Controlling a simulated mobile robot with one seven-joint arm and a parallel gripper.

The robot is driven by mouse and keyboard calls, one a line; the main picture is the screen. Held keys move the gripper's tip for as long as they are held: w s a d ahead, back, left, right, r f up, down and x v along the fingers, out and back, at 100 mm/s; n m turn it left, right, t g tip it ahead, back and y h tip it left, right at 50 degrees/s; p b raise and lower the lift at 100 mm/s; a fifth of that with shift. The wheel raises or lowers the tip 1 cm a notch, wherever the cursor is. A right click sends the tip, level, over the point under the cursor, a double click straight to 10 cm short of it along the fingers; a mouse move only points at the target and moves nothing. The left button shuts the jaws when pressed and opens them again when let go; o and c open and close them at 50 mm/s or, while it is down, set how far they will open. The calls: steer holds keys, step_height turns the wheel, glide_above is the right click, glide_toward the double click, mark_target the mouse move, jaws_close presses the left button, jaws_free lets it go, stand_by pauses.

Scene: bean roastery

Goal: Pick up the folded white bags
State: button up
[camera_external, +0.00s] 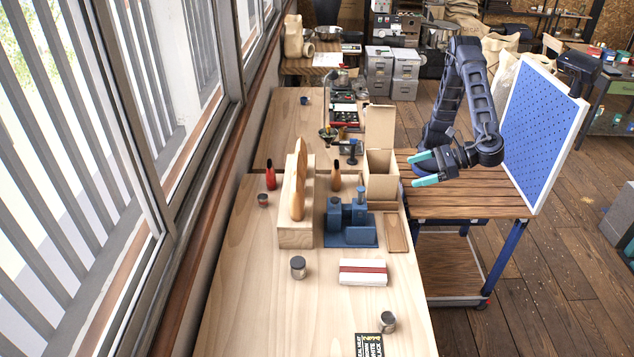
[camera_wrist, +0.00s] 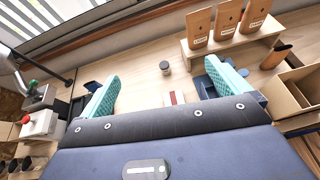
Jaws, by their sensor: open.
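The folded white bags (camera_external: 363,271) lie flat on the light wooden table as a small stack with a red band across the middle. In the wrist view, a small red-and-white patch (camera_wrist: 178,97) between the fingers looks like part of them; the rest is hidden by my gripper body. My gripper (camera_external: 421,168) is open and empty, with teal fingers, above the brown slatted cart, behind and to the right of the bags. Both fingers also show spread apart in the wrist view (camera_wrist: 163,83).
A blue device (camera_external: 349,224), a wooden tray (camera_external: 396,232) and an open cardboard box (camera_external: 382,186) stand behind the bags. A lidded jar (camera_external: 298,267) is to their left, a metal tin (camera_external: 388,322) in front. A blue pegboard (camera_external: 543,130) rises right of my arm.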

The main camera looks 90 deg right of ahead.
steer(key=s+a, duration=0.2)
glide_toward(381, 270)
steer(key=shift+w+d+f+n+y, duration=0.1)
steer(key=shift+w+f+n+y, duration=0.25)
steer(key=shift+f, duration=0.25)
steer(key=shift+w+f, duration=0.1)
steer(key=shift+f, duration=0.1)
steer(key=x, duration=0.5)
steer(key=shift+w, duration=0.25)
steer(key=shift+r+x, duration=0.2)
steer(key=shift+x, duration=1.1)
steer(key=shift+r+x, duration=0.25)
steer(key=shift+x, duration=1)
steer(key=shift+w+d, duration=0.15)
steer(key=shift+d, duration=0.05)
steer(key=shift+c, duration=0.4)
steer(key=c, duration=0.7)
